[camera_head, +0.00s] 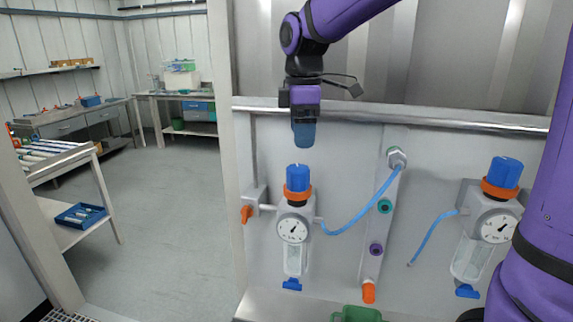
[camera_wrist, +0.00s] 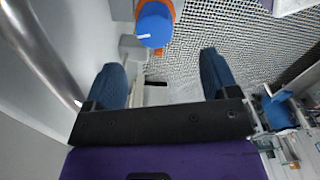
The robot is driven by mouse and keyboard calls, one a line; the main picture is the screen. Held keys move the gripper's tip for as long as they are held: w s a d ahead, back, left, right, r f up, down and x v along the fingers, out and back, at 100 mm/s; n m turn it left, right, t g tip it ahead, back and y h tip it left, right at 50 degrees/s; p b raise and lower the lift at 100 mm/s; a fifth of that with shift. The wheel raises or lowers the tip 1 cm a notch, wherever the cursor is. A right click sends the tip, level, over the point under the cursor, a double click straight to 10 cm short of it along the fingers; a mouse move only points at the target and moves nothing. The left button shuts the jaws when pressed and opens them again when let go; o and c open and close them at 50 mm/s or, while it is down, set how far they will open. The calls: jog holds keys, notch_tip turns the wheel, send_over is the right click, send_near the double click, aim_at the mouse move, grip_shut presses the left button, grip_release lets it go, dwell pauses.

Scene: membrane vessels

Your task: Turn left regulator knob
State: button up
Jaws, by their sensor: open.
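The left regulator has a blue knob (camera_head: 298,178) over an orange ring, with a dial gauge (camera_head: 293,228) and a clear bowl below. It is mounted upright on the grey panel. My gripper (camera_head: 304,135) points down above the knob, with a gap between them. In the wrist view the knob (camera_wrist: 154,27) shows beyond the fingers, near the top. My gripper (camera_wrist: 163,75) has its two blue fingers wide apart with nothing between them.
A second regulator with a blue knob (camera_head: 505,173) is on the right. A manifold (camera_head: 379,230) with a blue hose (camera_head: 362,208) stands between them. A metal rail (camera_head: 400,117) runs along the panel top. An orange valve handle (camera_head: 247,213) is left of the regulator.

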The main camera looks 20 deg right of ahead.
aim_at(298, 168)
jog(key=shift+w+a+f, duration=0.15)
jog(key=shift+w, duration=0.35)
jog(key=shift+w+f, duration=0.15)
notch_tip(298, 168, down, 10)
jog(key=shift+f, duration=0.2)
jog(key=c, duration=0.9)
